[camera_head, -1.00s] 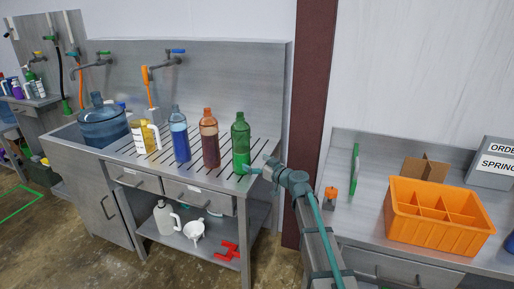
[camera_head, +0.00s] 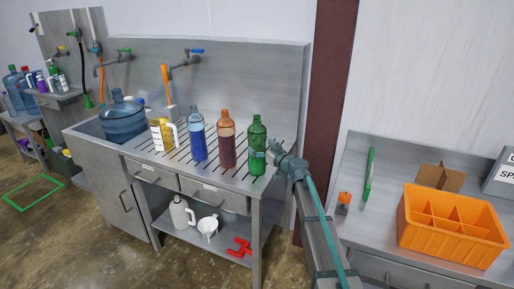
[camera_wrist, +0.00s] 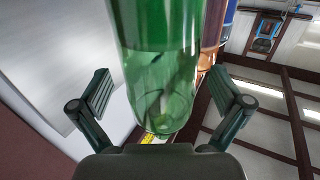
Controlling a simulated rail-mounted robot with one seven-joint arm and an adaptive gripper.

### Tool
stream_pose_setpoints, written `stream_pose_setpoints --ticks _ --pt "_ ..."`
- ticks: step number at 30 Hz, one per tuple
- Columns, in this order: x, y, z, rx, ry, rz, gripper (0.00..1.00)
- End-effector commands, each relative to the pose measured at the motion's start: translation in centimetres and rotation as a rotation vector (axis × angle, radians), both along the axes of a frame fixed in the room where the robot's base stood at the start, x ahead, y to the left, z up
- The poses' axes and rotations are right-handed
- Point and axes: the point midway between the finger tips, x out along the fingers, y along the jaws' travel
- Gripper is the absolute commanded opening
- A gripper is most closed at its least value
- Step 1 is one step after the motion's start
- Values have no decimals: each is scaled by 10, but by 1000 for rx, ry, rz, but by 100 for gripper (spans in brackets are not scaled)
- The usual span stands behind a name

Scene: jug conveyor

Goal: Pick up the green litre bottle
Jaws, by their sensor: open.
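The green litre bottle (camera_head: 257,133) stands upright at the right end of the slatted steel counter. My gripper (camera_head: 266,154) reaches it from the right at the lower half of its body, and one finger shows in front of it. In the wrist view the bottle's green body (camera_wrist: 160,75) fills the middle, between the two spread fingers of my gripper (camera_wrist: 160,88). Gaps show on both sides, so the fingers are open and not closed on it. The bottle's cap is outside the wrist view.
A sink with a large blue jug (camera_head: 122,120) lies farther left. An orange crate (camera_head: 450,245) sits on the right bench.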

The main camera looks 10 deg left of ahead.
Motion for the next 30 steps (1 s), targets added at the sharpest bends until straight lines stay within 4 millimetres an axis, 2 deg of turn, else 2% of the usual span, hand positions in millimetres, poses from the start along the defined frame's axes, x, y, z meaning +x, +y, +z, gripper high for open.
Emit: stream_pose_setpoints --ticks 1,4,13,27,30 --pt "9 6 5 1 1 1 100" --pt "16 14 3 1 1 1 100" --pt "18 17 0 0 0 1 98" --pt "18 17 1 0 0 0 20" --pt "18 17 2 2 -1 1 19"
